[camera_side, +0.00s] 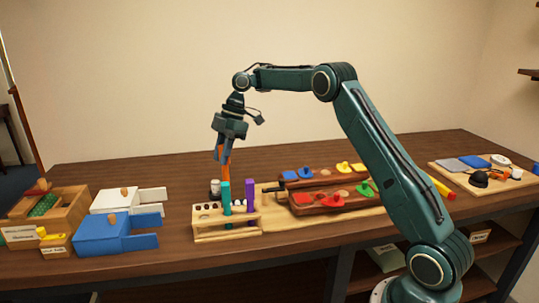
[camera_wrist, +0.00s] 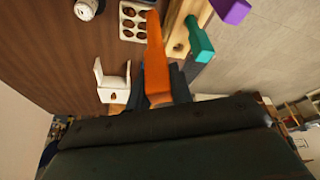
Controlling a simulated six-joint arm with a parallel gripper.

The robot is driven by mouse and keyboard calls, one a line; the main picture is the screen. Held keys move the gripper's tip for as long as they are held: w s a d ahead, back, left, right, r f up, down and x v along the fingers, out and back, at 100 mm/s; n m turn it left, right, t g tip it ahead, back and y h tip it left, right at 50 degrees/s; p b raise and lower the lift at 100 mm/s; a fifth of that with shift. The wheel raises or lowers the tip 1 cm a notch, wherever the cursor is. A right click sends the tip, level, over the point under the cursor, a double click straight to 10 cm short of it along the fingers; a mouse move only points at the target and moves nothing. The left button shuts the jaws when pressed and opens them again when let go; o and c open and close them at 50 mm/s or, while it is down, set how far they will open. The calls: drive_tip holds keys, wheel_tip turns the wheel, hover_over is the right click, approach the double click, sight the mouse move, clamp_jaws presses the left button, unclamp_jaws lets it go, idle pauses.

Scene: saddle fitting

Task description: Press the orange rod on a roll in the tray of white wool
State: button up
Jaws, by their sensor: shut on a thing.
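My gripper (camera_side: 224,146) is shut on the orange rod (camera_side: 226,164), which hangs down from the jaws, slightly tilted, above the area behind the wooden rack. In the wrist view the orange rod (camera_wrist: 155,50) stretches away from the dark jaws (camera_wrist: 162,85). I cannot tell whether this is the tray of white wool, and no wool is clear. In the side view the rod's lower end is partly hidden behind the teal rod.
The wooden rack (camera_side: 228,234) holds a teal rod (camera_side: 226,208) and a purple rod (camera_side: 250,195) upright. A white jar (camera_wrist: 87,9) stands nearby. A blue box (camera_side: 103,234) and a white box (camera_side: 115,200) are left. Red boards (camera_side: 330,201) with coloured knobs are right.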

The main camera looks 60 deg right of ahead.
sight(226, 177)
drive_tip(key=shift+s+d+f, duration=0.1)
drive_tip(key=shift+d+f, duration=0.25)
drive_tip(key=shift+f, duration=3.8)
idle(1.4)
drive_tip(key=shift+r, duration=0.1)
